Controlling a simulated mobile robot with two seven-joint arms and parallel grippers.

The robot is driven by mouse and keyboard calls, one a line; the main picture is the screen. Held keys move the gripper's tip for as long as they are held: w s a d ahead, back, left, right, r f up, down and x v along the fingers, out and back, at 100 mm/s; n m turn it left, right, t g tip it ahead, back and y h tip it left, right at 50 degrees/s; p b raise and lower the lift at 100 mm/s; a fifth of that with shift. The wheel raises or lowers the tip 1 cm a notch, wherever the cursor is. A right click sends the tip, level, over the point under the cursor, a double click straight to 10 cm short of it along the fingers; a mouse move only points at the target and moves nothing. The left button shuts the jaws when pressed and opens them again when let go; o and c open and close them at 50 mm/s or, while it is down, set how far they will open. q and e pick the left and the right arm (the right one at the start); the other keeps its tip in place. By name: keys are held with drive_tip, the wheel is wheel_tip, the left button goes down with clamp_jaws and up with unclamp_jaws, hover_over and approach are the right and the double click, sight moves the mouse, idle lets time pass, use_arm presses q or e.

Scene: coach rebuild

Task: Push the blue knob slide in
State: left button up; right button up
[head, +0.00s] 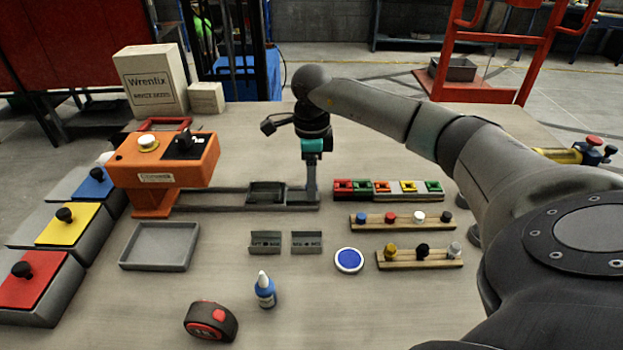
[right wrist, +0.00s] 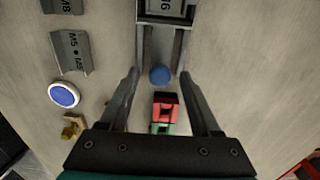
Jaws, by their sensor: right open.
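The slide is a grey rail track (head: 225,207) running right from an orange machine (head: 165,165), with a dark tray-like carriage (head: 267,192) on it. In the right wrist view the blue knob (right wrist: 160,75) stands at the end of the rails, apart from the carriage (right wrist: 167,10). My right gripper (head: 312,202) points down at the right end of the track. Its fingers are open, one on each side of the knob in the wrist view; I see no clear contact. In the head view the gripper hides the knob. My left gripper is not in view.
Coloured blocks (head: 385,187) stand in a row just right of my gripper. Two peg racks (head: 402,222), a round blue pad (head: 349,260), small grey holders (head: 265,242), an empty tray (head: 160,246), a bottle (head: 264,290) and a tape measure (head: 210,320) lie nearer.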

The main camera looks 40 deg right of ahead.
drive_tip(key=shift+c, duration=0.2)
clamp_jaws()
idle(1.1)
